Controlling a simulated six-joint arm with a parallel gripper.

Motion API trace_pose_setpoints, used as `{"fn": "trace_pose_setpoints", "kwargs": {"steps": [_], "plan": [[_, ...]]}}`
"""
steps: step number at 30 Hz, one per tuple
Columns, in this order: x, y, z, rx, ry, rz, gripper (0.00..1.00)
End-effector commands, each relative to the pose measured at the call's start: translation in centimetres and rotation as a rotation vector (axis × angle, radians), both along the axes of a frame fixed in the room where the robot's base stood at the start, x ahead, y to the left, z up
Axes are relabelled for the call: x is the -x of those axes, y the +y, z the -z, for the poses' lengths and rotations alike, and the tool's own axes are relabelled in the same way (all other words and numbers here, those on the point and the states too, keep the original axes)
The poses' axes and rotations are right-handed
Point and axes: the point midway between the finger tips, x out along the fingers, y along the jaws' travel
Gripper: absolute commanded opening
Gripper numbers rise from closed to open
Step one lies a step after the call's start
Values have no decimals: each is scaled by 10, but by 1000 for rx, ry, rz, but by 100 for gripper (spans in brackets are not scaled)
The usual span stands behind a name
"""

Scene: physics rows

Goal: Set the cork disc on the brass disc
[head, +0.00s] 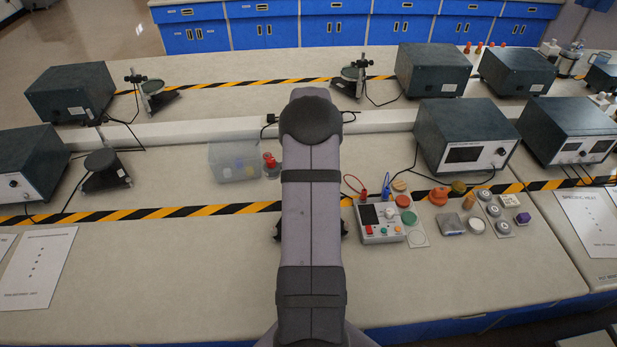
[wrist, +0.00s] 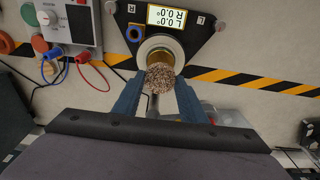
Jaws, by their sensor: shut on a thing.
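In the wrist view, my gripper (wrist: 159,92) is shut on a speckled brown cork disc (wrist: 160,78), held between its two blue fingers. Just beyond the cork disc, a round gold-coloured top that looks like the brass disc (wrist: 160,51) sits within a pale ring on a black stand. The cork disc overlaps its near edge in the picture; I cannot tell whether they touch. In the head view, my arm hides the gripper, both discs and most of the stand.
The stand has a lit level display (wrist: 167,17). A meter box (head: 380,222) with red and blue leads stands to the right, beside several coloured discs. A clear bin (head: 233,161) is at the left.

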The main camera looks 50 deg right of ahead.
Motion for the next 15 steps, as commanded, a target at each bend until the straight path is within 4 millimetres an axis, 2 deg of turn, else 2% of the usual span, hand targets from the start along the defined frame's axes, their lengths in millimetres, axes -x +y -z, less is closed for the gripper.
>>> {"fn": "trace_pose_setpoints", "kwargs": {"steps": [15], "plan": [[0, 0, 39, -1, 1, 0, 17]]}}
